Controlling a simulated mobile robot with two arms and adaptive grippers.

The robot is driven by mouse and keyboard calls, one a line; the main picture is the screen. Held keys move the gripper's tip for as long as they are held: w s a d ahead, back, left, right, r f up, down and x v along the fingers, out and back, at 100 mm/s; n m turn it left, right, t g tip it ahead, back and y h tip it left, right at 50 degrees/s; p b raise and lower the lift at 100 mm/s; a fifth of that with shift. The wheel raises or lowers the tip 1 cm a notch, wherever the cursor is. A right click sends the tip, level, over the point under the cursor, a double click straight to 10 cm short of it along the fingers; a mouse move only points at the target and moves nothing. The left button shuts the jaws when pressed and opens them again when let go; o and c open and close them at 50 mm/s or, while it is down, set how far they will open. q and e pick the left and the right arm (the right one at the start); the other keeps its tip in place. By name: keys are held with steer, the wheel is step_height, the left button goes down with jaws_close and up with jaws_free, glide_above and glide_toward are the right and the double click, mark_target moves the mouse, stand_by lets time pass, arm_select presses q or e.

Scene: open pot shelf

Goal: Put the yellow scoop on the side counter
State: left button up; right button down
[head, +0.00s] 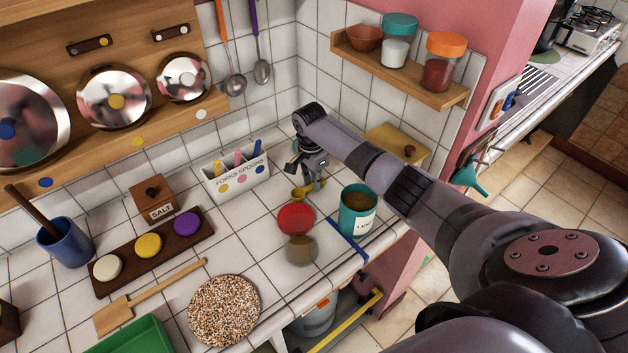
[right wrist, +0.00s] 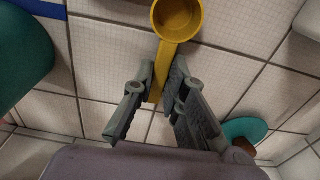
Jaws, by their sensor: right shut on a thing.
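The yellow scoop (head: 303,192) has a round cup and a short handle. My right gripper (head: 309,177) is shut on its handle, beside the teal canister (head: 358,212) and behind the red-lidded jar (head: 297,217). In the right wrist view the scoop's cup (right wrist: 178,17) extends beyond the fingertips (right wrist: 162,72), over white tiles. I cannot tell whether the scoop touches the tiled counter. A further counter (head: 535,82) with a stove shows at the upper right, past the pink wall; I cannot tell whether it is the side counter. My left gripper is not in view.
A white fork-and-spoon box (head: 236,183) stands left of my right gripper. A wall shelf (head: 400,68) with jars is above my right arm. A blue strip (head: 347,240) and a speckled round mat (head: 224,310) lie near the front edge.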

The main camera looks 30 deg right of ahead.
mark_target(312, 185)
steer(key=shift+f, duration=0.15)
steer(key=c, duration=1.6)
jaws_free()
step_height(312, 185, up, 12)
steer(key=b, duration=0.1)
steer(key=shift+a+r+b, duration=0.2)
steer(key=shift+a+b, duration=0.1)
steer(key=shift+a, duration=0.05)
